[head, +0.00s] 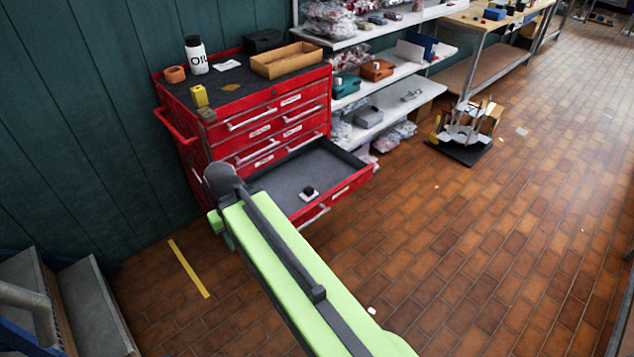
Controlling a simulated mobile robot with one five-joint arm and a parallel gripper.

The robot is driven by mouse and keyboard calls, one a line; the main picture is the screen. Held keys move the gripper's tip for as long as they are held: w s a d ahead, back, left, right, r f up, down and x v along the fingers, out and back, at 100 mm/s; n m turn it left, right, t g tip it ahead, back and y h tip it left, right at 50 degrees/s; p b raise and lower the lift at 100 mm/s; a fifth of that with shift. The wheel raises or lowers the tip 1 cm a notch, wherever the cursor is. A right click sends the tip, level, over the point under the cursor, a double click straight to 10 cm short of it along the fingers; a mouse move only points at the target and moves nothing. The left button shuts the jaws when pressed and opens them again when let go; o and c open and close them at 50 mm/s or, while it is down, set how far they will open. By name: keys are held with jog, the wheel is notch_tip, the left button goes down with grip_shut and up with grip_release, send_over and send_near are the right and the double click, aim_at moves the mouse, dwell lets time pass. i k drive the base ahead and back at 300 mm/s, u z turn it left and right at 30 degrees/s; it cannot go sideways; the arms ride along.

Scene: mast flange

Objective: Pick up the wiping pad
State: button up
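A small white piece with a black knob-like top (309,194), which looks like the wiping pad, lies on the grey floor of the open bottom drawer (280,183) of the red tool cabinet. It is too small to be sure of. My green arm reaches from the bottom of the head view toward the cabinet's left front and hides the drawer's left part. Its fingers do not show, so I cannot tell what the gripper is doing. Nothing of mine visibly touches the white piece.
The red cabinet (262,128) carries an oil bottle (196,56), an open cardboard tray (286,60) and a yellow block (199,96). Loaded shelves (385,120) stand at its right. Grey steps (90,305) are at lower left. The brick floor at right is largely clear.

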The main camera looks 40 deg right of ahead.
aim_at(308, 193)
jog(key=z, duration=4.05)
jog(key=i, duration=0.05)
jog(key=u, duration=3.05)
